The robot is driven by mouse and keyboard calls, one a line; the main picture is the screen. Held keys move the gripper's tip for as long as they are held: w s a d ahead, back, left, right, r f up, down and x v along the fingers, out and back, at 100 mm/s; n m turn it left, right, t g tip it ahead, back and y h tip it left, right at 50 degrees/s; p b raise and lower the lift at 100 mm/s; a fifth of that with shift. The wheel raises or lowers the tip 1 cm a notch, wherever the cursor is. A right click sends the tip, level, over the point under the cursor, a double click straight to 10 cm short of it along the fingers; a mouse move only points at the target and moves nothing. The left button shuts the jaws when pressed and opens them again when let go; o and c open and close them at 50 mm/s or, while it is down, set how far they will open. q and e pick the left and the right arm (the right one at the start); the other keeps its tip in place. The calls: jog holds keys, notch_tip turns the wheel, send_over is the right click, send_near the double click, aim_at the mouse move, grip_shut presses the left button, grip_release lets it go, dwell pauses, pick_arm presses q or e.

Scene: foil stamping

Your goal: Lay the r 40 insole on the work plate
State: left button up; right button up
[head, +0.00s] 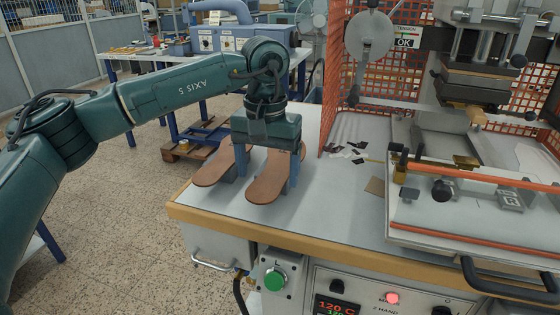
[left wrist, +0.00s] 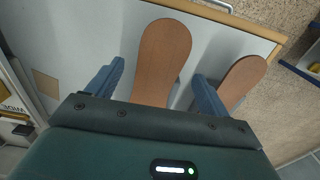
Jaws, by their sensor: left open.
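Two brown insoles lie side by side on small supports at the left end of the grey bench top. My left gripper (head: 267,178) is above the right-hand insole (head: 265,188), open, with one blue finger on each side of it. In the left wrist view that insole (left wrist: 164,52) lies between the open fingers (left wrist: 155,82), with a visible gap at each. The other insole (head: 213,172) lies outside the fingers and also shows in the left wrist view (left wrist: 241,80). No size marks are legible. A light plate with orange rails (head: 465,212), apparently the work plate, is at the right. My right gripper is out of view.
An orange mesh guard (head: 336,85) stands behind and right of the insoles. The press head (head: 485,85) hangs over the right side. Dark scraps (head: 352,150) and a small brown card (head: 375,186) lie on the bench. The bench's front edge is wooden (head: 270,232).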

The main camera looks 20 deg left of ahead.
pick_arm(q)
jog(key=shift+f, duration=0.45)
jog(key=shift+f, duration=0.25)
jog(key=shift+c, duration=0.6)
jog(key=c, duration=1.3)
